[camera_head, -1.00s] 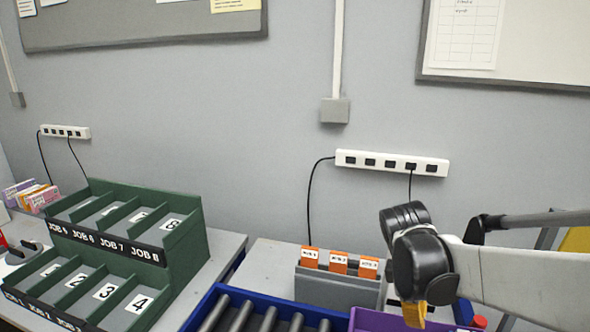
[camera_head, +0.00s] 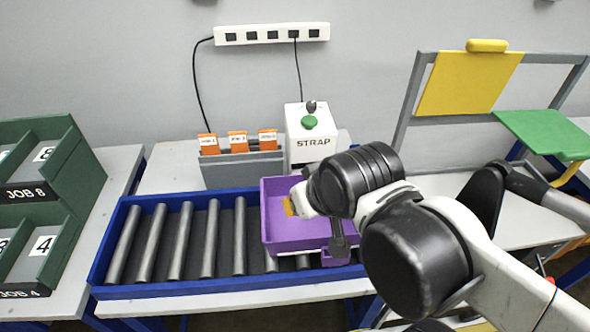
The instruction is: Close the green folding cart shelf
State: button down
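The green folding cart shelf (camera_head: 548,134) is at the right in the head view. It juts out roughly flat from a grey frame (camera_head: 404,105) and is unfolded. A yellow bracket (camera_head: 571,173) shows under it. A yellow panel (camera_head: 470,83) stands upright on the same frame, to the left of the green shelf. My arm (camera_head: 415,255) reaches in from the lower right, and its bulky joints fill the middle, left of and below the shelf. I cannot make out my gripper's fingers. No part of my arm is seen touching the green shelf.
A purple bin (camera_head: 283,247) sits on a blue roller conveyor (camera_head: 180,292) just behind my arm. A white STRAP machine (camera_head: 307,145) and a grey holder (camera_head: 240,170) with orange cards stand behind it. A dark green JOB rack (camera_head: 75,190) is at the left.

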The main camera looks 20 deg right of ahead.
aim_at(543, 132)
jog(key=z, duration=2.55)
jog(key=i+l+z, duration=0.1)
jog(key=l, duration=0.25)
jog(key=i+l+z, duration=0.1)
jog(key=i+l, duration=0.15)
jog(key=l, duration=0.15)
jog(key=i+l+z, duration=0.15)
jog(key=l, duration=0.2)
jog(key=i, duration=0.05)
